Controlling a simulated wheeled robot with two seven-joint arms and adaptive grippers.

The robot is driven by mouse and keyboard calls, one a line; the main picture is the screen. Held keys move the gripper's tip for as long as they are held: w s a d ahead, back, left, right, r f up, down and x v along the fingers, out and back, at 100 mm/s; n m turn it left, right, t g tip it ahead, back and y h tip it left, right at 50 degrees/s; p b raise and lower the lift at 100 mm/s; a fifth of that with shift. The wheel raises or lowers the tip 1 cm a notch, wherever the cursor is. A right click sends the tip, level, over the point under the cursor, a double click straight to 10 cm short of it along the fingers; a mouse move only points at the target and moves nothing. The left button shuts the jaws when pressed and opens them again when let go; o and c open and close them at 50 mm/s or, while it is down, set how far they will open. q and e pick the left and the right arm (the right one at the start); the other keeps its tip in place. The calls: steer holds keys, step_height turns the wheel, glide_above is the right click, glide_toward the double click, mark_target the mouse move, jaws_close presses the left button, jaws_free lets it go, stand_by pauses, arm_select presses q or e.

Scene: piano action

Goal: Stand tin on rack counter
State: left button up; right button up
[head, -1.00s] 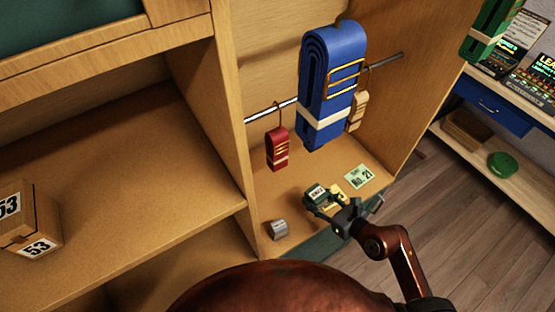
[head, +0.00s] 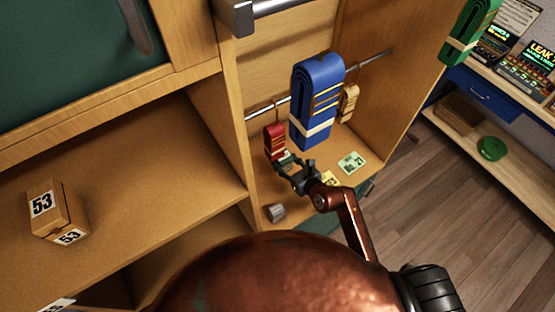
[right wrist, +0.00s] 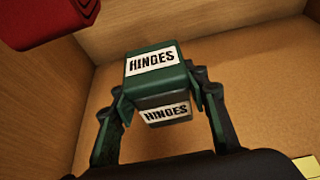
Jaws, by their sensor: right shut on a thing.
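The tin is a small dark green box with white "HINGES" labels. It shows best in the right wrist view, where the tin (right wrist: 155,85) sits between the two fingers of my right gripper (right wrist: 160,115). In the head view my right gripper (head: 292,168) is shut on it, below the red hanging bundle. The tin is mostly covered by the gripper there. The rack counter (head: 335,162) is the wooden floor of the cubby under the hanging rail. I cannot tell whether the tin touches it. My left gripper is not in view.
A red bundle (head: 275,141), a blue bundle (head: 316,100) and a tan bundle (head: 348,103) hang from the rail (head: 375,59). A grey cylinder (head: 275,212) and a green "No. 21" card (head: 351,162) lie on the counter. A wooden block marked 53 (head: 50,205) stands on the left shelf.

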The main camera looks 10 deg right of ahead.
steer(key=w+f, duration=0.1)
steer(key=f, duration=0.1)
steer(key=w+a+f, duration=0.1)
steer(key=w+f, duration=0.2)
steer(key=f, duration=0.1)
steer(key=shift+w+a+f, duration=0.25)
steer(key=shift+a, duration=0.15)
steer(key=shift+w+f, duration=0.15)
steer(key=shift+f, duration=0.05)
steer(key=shift+f, duration=0.1)
steer(key=o, duration=1.4)
